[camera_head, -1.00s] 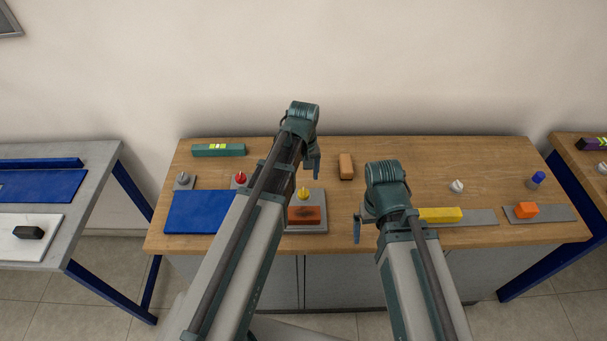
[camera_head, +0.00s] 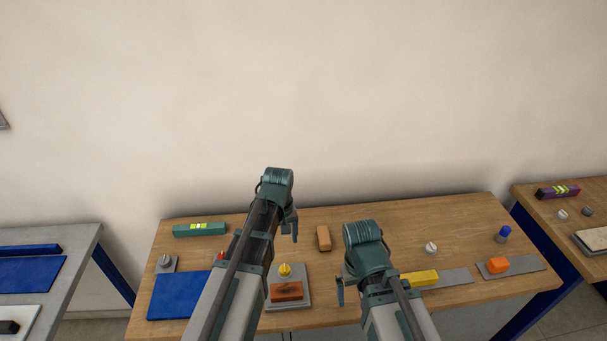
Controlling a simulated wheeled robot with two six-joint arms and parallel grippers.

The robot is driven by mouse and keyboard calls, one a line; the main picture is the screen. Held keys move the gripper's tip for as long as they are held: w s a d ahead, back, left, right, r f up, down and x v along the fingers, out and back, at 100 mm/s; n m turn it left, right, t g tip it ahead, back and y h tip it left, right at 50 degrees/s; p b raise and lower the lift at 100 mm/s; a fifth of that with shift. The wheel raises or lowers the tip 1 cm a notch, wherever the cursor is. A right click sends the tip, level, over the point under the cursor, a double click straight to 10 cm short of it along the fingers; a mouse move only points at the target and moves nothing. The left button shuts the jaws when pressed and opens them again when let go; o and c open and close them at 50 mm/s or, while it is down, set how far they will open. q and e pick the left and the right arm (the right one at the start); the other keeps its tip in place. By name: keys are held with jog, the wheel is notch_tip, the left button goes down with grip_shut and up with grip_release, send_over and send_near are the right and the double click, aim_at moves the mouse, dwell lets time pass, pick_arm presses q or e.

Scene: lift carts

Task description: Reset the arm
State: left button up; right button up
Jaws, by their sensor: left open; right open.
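My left arm reaches up from the bottom of the head view, and its gripper (camera_head: 294,228) hangs over the wooden table (camera_head: 385,225) left of the tan block. My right gripper (camera_head: 340,290) hangs over the table right of the grey plate. Both grippers are open and look empty. The fingers show small and partly hidden behind the wrists. Neither gripper visibly touches an object.
Other tables stand left and right.

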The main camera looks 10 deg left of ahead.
aim_at(285, 268)
pick_arm(q)
notch_tip(285, 268, down, 13)
jog(key=b, duration=1.3)
jog(key=shift+r, duration=0.15)
notch_tip(285, 268, up, 13)
jog(key=p, duration=1.4)
notch_tip(285, 268, down, 15)
jog(key=b, duration=1.5)
jog(key=shift+r, duration=0.1)
jog(key=shift+r+m, duration=0.45)
jog(key=shift+m, duration=0.05)
jog(key=m, duration=0.7)
